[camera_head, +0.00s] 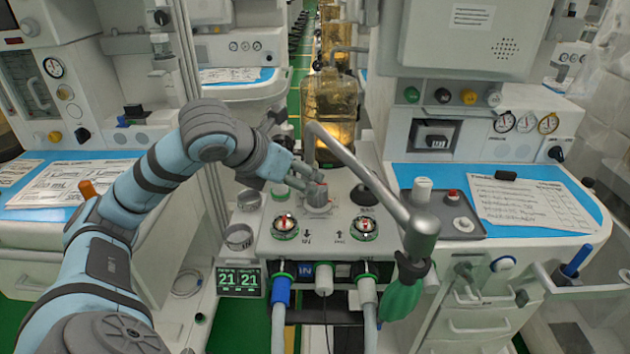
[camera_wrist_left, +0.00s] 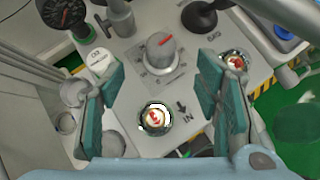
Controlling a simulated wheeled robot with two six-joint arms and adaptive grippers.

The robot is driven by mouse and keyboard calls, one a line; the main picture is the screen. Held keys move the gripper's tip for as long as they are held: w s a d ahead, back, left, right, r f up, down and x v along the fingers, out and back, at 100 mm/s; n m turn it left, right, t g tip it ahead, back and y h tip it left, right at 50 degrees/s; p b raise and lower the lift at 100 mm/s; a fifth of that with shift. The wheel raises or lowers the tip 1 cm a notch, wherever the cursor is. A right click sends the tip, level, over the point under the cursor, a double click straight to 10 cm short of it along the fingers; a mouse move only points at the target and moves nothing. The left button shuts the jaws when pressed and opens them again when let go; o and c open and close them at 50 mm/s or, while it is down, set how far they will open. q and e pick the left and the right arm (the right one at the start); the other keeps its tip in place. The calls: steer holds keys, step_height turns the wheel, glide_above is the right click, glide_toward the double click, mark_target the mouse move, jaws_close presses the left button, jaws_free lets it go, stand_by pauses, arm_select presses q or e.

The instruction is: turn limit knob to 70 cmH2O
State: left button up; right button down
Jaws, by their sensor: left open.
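The limit knob (camera_head: 318,197) is a grey round knob on a square dial plate on top of the central cart. In the left wrist view the knob (camera_wrist_left: 163,54) shows a red pointer mark and a ring of dial marks too small to read. My left gripper (camera_head: 304,178) is just above and beside the knob in the head view. In the left wrist view my left gripper (camera_wrist_left: 160,72) has its two teal fingers wide apart, with the knob in line between and beyond the tips. No contact shows. My right gripper is not seen.
A curved grey pipe (camera_head: 365,175) arches over the panel close to the gripper. A small display (camera_head: 239,281) reads 21 21. A tray (camera_head: 420,213) stands at right.

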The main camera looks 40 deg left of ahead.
mark_target(316, 185)
arm_select(q)
steer(key=x, duration=1)
steer(key=shift+f+b, duration=0.1)
steer(key=shift+b, duration=0.25)
steer(key=shift+c, duration=0.6)
steer(key=c, duration=1)
steer(key=shift+a, duration=0.15)
steer(key=shift+c, duration=0.3)
steer(key=shift+d, duration=0.2)
steer(key=shift+a, duration=0.1)
